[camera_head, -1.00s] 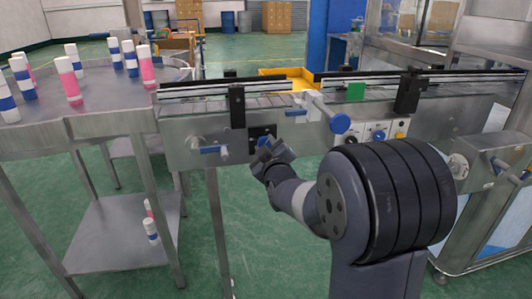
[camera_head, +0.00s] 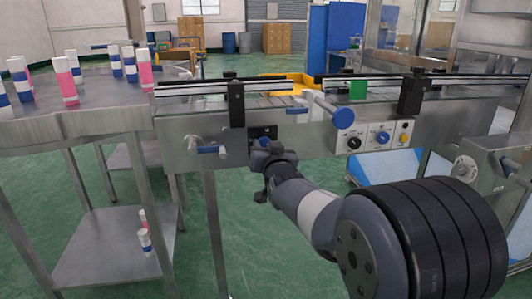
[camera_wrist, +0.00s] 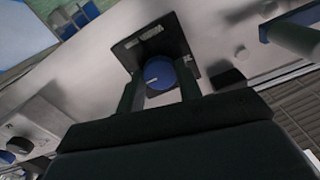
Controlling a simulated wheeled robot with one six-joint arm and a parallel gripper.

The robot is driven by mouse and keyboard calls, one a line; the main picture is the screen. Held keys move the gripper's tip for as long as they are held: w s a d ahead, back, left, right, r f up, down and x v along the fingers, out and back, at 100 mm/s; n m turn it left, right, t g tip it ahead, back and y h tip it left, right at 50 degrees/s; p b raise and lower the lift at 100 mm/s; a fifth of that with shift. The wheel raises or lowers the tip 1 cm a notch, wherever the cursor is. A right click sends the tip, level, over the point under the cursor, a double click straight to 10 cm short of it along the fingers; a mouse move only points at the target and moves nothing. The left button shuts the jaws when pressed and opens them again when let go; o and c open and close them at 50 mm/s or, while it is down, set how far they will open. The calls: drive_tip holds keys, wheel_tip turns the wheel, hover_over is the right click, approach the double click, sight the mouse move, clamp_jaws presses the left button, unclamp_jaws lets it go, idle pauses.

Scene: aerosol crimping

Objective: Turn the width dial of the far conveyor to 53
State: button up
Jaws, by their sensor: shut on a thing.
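The blue dial (camera_wrist: 158,74) sits on a black plate (camera_wrist: 150,42) on the conveyor's metal side. In the head view the plate (camera_head: 270,131) is on the front of the conveyor (camera_head: 220,118), and the dial is mostly hidden by my gripper (camera_head: 266,158). In the wrist view my gripper (camera_wrist: 160,92) has one finger on each side of the dial and is shut on it. A pale mark shows on the dial's face. I cannot read any number.
A blue-ended handle (camera_head: 212,149) sticks out left of the dial, and a blue-ended rod (camera_head: 335,110) to the right. A control panel (camera_head: 375,137) with knobs is farther right. Bottles stand on the round table (camera_head: 95,110) at left.

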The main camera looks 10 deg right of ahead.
drive_tip(key=shift+m+b, duration=0.35)
drive_tip(key=shift+m, duration=0.75)
drive_tip(key=o, duration=1)
drive_tip(key=shift+c, duration=0.2)
drive_tip(key=shift+s, duration=0.1)
drive_tip(key=s+p, duration=0.1)
drive_tip(key=s, duration=0.9)
drive_tip(key=shift+s+p, duration=0.3)
drive_tip(key=shift+s, duration=0.05)
